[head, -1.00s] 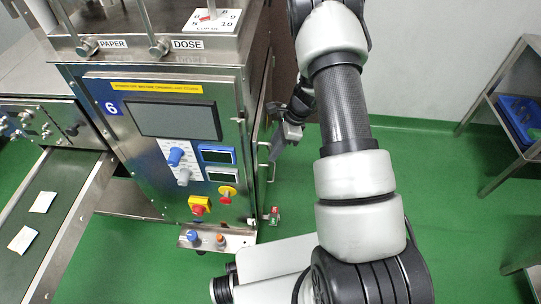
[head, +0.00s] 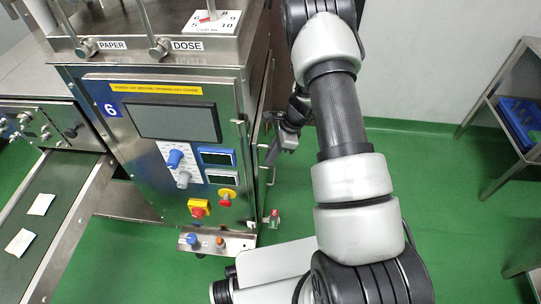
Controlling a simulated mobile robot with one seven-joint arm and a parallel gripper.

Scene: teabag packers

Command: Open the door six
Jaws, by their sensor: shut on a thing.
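The machine marked 6 (head: 110,110) stands left of centre, with a steel front panel, a dark screen and several knobs. Its right side, with door six (head: 262,115), shows only as a narrow edge-on strip with upright bar handles (head: 271,172). My gripper (head: 273,150) is beside that right side, reaching in from the right. It is shut on a handle there, though the fingertips are small and partly hidden by my wrist. The door looks closed or nearly so; its gap cannot be made out.
A conveyor (head: 52,195) with white teabags runs at the left. A small red and clear fitting (head: 273,218) sticks out low at the machine's right corner. A steel rack (head: 500,100) with a blue tray (head: 523,122) stands at the right.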

